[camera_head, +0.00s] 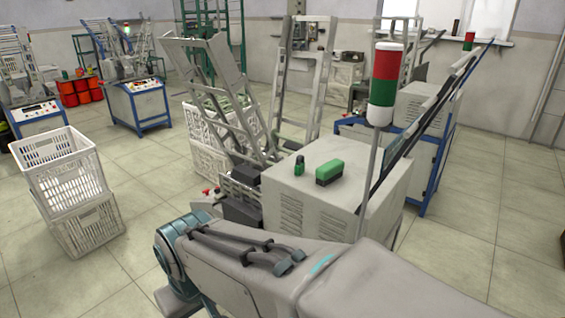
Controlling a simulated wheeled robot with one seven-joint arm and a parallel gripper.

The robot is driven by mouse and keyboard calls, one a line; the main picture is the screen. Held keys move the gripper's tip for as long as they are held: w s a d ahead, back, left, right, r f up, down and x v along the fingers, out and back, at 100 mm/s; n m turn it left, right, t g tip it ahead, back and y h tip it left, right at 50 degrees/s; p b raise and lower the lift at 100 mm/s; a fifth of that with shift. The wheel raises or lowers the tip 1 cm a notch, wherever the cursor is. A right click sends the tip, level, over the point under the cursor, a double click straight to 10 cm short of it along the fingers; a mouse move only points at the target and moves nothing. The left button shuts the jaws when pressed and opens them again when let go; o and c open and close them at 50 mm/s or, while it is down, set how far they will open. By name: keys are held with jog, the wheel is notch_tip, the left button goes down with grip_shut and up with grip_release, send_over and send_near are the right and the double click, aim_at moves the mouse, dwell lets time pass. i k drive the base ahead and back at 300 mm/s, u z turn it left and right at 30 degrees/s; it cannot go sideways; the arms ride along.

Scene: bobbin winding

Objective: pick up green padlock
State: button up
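A small green-and-black object (299,167), which looks like the green padlock, stands on the pale top of the machine cabinet (290,213). Its fine shape is too small to make out. A larger green block-like object (330,172) with dark sides sits just to its right, with a small gap between them. My arm crosses the bottom of the picture in front of the cabinet. My gripper is out of view, so its fingers cannot be seen.
A red, green and white signal light (384,85) rises on a pole at the cabinet's right. A slanted metal frame (225,95) stands behind the cabinet. Stacked white crates (62,172) stand at the left. The tiled floor (135,175) between crates and cabinet is clear.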

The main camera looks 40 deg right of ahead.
aim_at(299, 167)
jog(key=i, duration=0.9)
jog(key=z, duration=1.75)
jog(key=i, duration=0.3)
jog(key=u, duration=0.15)
